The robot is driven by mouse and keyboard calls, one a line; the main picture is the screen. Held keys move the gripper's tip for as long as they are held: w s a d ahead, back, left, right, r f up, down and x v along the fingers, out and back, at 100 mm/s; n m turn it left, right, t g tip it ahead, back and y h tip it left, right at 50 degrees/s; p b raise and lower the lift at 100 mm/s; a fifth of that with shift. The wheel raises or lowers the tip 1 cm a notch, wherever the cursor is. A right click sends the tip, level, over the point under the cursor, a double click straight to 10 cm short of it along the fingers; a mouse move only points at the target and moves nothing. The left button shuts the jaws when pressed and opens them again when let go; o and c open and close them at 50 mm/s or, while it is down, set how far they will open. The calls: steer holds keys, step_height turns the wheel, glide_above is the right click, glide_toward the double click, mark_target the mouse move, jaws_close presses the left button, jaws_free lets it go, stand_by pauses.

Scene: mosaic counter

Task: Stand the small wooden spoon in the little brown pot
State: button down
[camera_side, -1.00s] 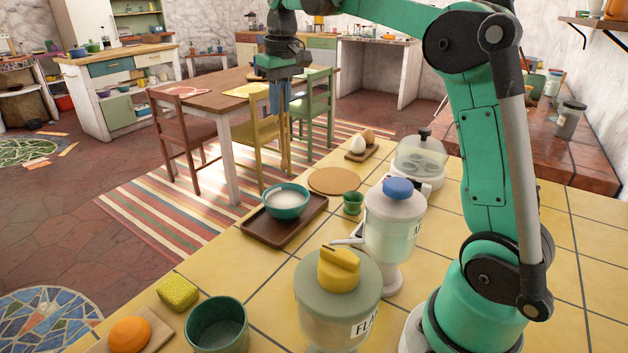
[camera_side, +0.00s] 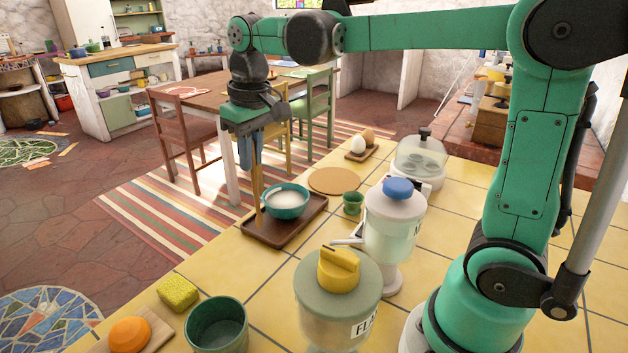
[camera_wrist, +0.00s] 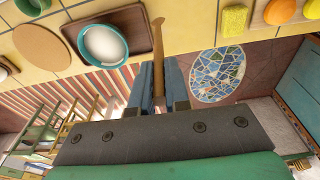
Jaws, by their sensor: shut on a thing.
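My gripper (camera_side: 251,160) is shut on the wooden spoon (camera_side: 258,198), which hangs upright below the blue fingers. In the wrist view my gripper (camera_wrist: 158,78) has the spoon (camera_wrist: 157,42) between its two fingers, pointing away. In the side view the spoon's lower end shows against the left part of the brown tray (camera_side: 284,236), left of the teal bowl; I cannot tell its height. No brown pot is in view. A small green pot (camera_side: 352,204) stands upright on the yellow tiles, right of the tray and apart from the spoon.
The teal bowl (camera_side: 287,203) with white contents sits on the tray. A round cork mat (camera_side: 332,181), an egg board (camera_side: 362,155), a glass-domed dish (camera_side: 418,165) and two lidded jars (camera_side: 393,225) (camera_side: 337,300) stand around the pot. A sponge (camera_side: 178,292) lies at the front left.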

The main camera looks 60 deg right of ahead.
steer(key=shift+s+a+f, duration=0.4)
steer(key=shift+s+a, duration=0.1)
steer(key=shift+a, duration=0.2)
steer(key=s+d+r+m, duration=0.2)
steer(key=s+d+m, duration=0.15)
steer(key=d, duration=0.35)
steer(key=s+d+r+m, duration=0.2)
steer(key=s+d, duration=0.2)
steer(key=d, duration=0.3)
steer(key=s+d+r+m+h, duration=0.1)
steer(key=s+d+r+m, duration=0.1)
steer(key=s+d+m, duration=0.3)
steer(key=s+d+r+m, duration=0.1)
steer(key=s+d+r, duration=0.1)
steer(key=s, duration=0.5)
step_height(320, 180, down, 11)
steer(key=shift+w+d+f+g, duration=0.15)
steer(key=shift+g, duration=0.15)
steer(key=shift+n, duration=0.25)
